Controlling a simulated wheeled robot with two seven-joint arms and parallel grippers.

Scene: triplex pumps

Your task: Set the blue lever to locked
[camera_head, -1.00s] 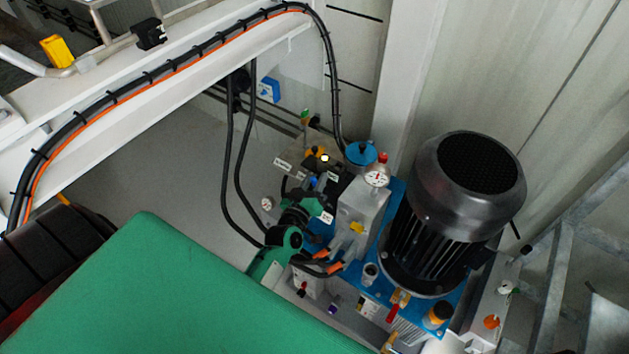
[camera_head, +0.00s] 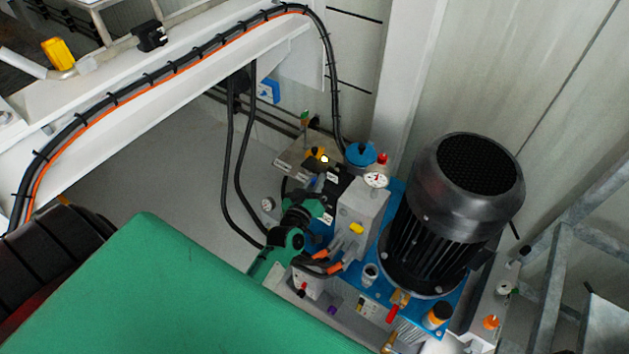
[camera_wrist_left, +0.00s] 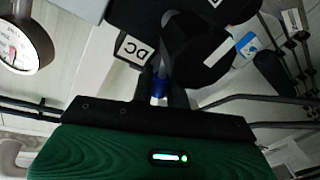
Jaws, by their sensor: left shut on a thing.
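The blue lever (camera_wrist_left: 158,86) shows in the left wrist view as a short blue piece between dark fingers, beneath black valve parts and beside a white DC label (camera_wrist_left: 132,49). My left gripper (camera_wrist_left: 161,98) is shut on it. In the head view my green and black left gripper (camera_head: 309,190) reaches into the valve group on the left side of the pump unit. I cannot read which position the lever stands in. My right gripper is in neither view.
A large black motor (camera_head: 440,215) stands on the blue base right of the valves. Black hoses (camera_head: 231,160) hang at the left. A white beam (camera_head: 200,65) crosses above.

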